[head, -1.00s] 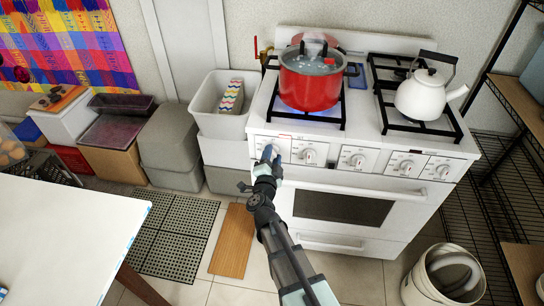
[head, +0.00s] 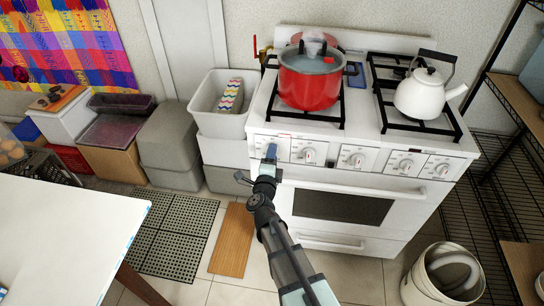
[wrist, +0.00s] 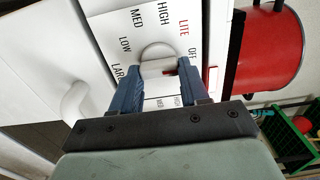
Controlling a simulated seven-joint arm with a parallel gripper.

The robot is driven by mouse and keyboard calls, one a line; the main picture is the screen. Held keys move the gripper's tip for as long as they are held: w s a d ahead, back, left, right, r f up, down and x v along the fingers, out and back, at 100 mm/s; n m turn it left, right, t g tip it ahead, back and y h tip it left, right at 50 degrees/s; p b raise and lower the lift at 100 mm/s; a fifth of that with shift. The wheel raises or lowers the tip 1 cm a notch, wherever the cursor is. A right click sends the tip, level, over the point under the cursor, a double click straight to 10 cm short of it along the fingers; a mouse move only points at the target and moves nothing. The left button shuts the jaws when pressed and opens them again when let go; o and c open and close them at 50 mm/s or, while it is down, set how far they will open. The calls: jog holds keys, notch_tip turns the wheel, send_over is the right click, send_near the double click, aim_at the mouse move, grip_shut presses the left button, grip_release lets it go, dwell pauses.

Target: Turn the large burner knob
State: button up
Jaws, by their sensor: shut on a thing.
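The knob (wrist: 156,50) is white and sits on a panel marked HIGH, MED, LOW, LITE and OFF. Part of the word LARGE shows beside it. My gripper (wrist: 158,70) is shut on this knob, one blue finger on each side. In the head view my gripper (head: 271,153) is at the leftmost knob place on the stove front and mostly hides that knob. The white stove (head: 345,226) carries a red pot (head: 308,90) on its left burner, and no flame shows under the pot.
Several other knobs, such as one (head: 309,154), line the stove front to the right. A white kettle (head: 424,95) stands on the right burner. The oven handle (head: 350,186) runs below the knobs. A white table (head: 70,235) is at the lower left.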

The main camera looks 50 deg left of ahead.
dwell(0.4)
jog(key=o, duration=1.1)
jog(key=shift+c, duration=0.2)
jog(key=shift+s, duration=0.1)
jog(key=v, duration=1.3)
jog(key=shift+s+d, duration=0.2)
jog(key=shift+d, duration=0.1)
